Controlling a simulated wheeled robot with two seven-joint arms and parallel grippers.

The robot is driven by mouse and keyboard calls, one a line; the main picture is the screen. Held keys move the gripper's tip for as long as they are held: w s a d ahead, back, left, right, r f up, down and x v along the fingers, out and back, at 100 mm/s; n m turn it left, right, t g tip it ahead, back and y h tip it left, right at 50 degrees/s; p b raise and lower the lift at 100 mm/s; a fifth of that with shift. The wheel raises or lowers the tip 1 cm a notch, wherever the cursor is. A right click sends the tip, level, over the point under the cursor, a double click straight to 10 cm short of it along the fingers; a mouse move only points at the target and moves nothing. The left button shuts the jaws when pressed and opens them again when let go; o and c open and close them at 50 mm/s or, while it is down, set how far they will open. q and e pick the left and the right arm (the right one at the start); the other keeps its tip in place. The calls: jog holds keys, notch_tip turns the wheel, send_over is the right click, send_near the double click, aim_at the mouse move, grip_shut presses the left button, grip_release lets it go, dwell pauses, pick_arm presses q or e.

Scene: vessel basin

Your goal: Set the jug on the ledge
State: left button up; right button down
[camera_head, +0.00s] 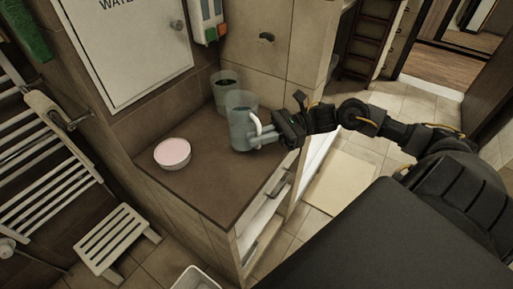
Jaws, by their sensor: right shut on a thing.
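The jug (239,130) is a translucent grey-blue vessel with a pale handle, and it looks upright. It shows over the right part of the brown ledge (215,190). My right gripper (262,136) comes in from the right and is shut on the jug at its handle side. The fingers partly cover that side. I cannot tell whether the jug's base touches the ledge or is slightly above it. My left gripper is not in view.
A second translucent vessel (222,82) stands just behind the jug, near the tiled wall. A round pink-topped dish (172,152) sits on the ledge to the left. The ledge front is clear. A white slatted stool (115,238) stands on the floor at lower left.

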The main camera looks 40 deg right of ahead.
jog(key=shift+a+f, duration=0.1)
jog(key=shift+a, duration=0.05)
jog(key=f, duration=0.1)
jog(key=f+b, duration=0.1)
jog(key=f, duration=0.1)
jog(key=shift+w+a+f+b, duration=0.1)
jog(key=shift+a+f+b, duration=0.1)
jog(key=shift+a+b, duration=0.1)
jog(key=shift+d+f, duration=0.1)
jog(key=shift+f, duration=0.05)
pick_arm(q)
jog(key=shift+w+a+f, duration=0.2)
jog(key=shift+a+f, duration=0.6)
pick_arm(e)
jog(key=c, duration=1.5)
grip_release()
jog(key=shift+f, duration=0.1)
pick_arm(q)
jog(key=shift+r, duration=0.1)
